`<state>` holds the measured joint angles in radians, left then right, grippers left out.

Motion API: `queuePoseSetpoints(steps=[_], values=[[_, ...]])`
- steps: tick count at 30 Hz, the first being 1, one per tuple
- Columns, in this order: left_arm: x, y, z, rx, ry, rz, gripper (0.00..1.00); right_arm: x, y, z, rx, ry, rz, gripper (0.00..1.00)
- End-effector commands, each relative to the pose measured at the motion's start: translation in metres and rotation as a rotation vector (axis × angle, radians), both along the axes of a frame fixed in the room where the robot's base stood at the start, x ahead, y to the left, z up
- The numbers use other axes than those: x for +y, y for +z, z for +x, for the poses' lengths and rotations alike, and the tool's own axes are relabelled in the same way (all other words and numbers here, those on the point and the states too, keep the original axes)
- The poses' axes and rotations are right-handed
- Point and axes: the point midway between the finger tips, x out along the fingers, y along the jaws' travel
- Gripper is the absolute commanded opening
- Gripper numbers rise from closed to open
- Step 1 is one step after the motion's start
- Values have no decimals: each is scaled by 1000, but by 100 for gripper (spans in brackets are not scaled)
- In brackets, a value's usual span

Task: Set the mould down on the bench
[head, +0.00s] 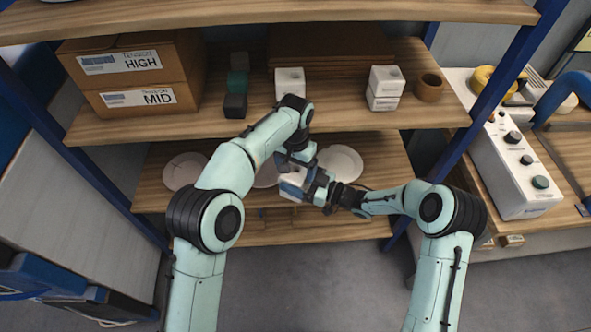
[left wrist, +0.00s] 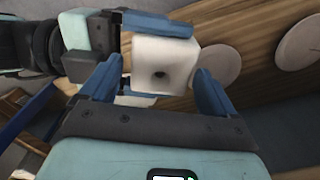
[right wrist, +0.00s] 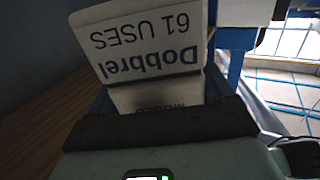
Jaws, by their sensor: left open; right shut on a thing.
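The mould is a white block (head: 292,186) with a small dark hole in its face, seen in the left wrist view (left wrist: 165,62). In the right wrist view its side (right wrist: 140,45) carries printed text reading "Dobbrel 61 USES". My right gripper (head: 308,187) is shut on the mould and holds it in front of the lower wooden shelf (head: 225,222). My left gripper (head: 298,163) is open close to the mould. In the left wrist view its two blue fingers stand on either side of the mould; whether they touch it cannot be told.
Pale plates (head: 341,162) lie on the lower shelf. The upper shelf (head: 340,118) holds cardboard boxes (head: 130,75), white blocks (head: 385,85), dark blocks and a brown ring (head: 429,87). A side bench (head: 562,150) at right carries a white control box (head: 510,165).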

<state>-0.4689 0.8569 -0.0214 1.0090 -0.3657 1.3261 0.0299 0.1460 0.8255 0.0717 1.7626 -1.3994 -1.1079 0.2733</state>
Motion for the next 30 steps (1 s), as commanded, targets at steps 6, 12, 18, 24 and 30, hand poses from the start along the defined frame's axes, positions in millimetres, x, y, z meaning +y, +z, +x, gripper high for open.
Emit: queuePoseSetpoints(steps=[6,12,18,24,30], values=[[0,-15,0,-1,1,0,89,0,2,0,-4,1,3,27],[0,-16,0,-2,1,-1,89,0,2,0,-4,1,3,27],[0,-15,0,0,0,-1,50,1,2,0,-4,1,3,27],[-1,-14,0,-3,0,-4,22,1,2,0,-3,0,3,100],[-1,-14,0,-3,0,-3,22,-1,1,0,-2,0,1,100]])
